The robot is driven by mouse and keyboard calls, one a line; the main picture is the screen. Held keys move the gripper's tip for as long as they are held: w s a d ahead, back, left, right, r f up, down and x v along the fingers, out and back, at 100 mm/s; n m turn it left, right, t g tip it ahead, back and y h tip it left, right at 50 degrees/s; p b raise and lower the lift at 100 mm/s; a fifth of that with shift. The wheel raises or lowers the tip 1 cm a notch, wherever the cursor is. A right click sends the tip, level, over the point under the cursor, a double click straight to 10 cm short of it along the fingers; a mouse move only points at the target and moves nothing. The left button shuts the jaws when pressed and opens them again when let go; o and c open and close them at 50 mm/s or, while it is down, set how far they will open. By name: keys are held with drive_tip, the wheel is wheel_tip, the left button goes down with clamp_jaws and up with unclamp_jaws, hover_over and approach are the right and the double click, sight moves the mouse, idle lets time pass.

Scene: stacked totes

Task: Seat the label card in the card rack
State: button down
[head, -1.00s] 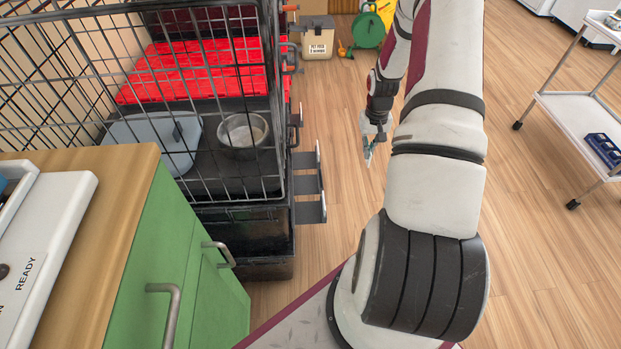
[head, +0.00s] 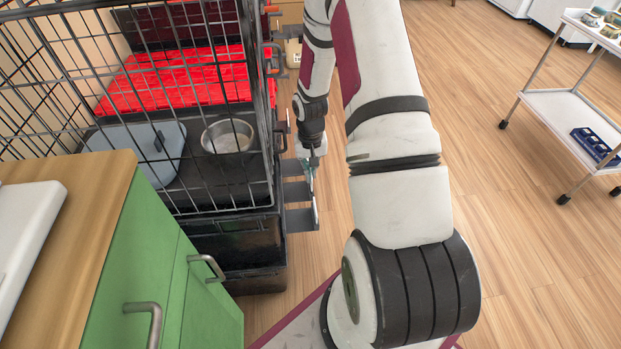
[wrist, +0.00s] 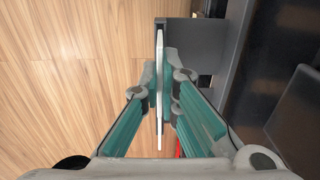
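The label card (wrist: 160,90) shows in the wrist view as a thin white strip, seen edge-on. My gripper (wrist: 162,88) is shut on it, with a teal-padded finger on each side. In the head view my gripper (head: 309,172) is beside the card rack (head: 299,219), which has grey plates sticking out from the right side of the cage. A grey plate of the rack (wrist: 193,48) lies just right of the card's far end in the wrist view. I cannot tell whether card and rack touch. The card's face is hidden.
The wire cage (head: 262,120) stands on a black tote (head: 250,262), close left of my gripper. A green cabinet (head: 150,265) is at the front left. A white cart (head: 575,115) stands far right. The wooden floor right of my arm is clear.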

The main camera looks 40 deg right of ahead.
sight(298, 189)
wheel_tip(298, 189, down, 3)
drive_tip(key=shift+f+b, duration=0.1)
drive_tip(key=shift+b, duration=0.4)
drive_tip(key=c, duration=1.8)
unclamp_jaws()
drive_tip(key=shift+r, duration=0.2)
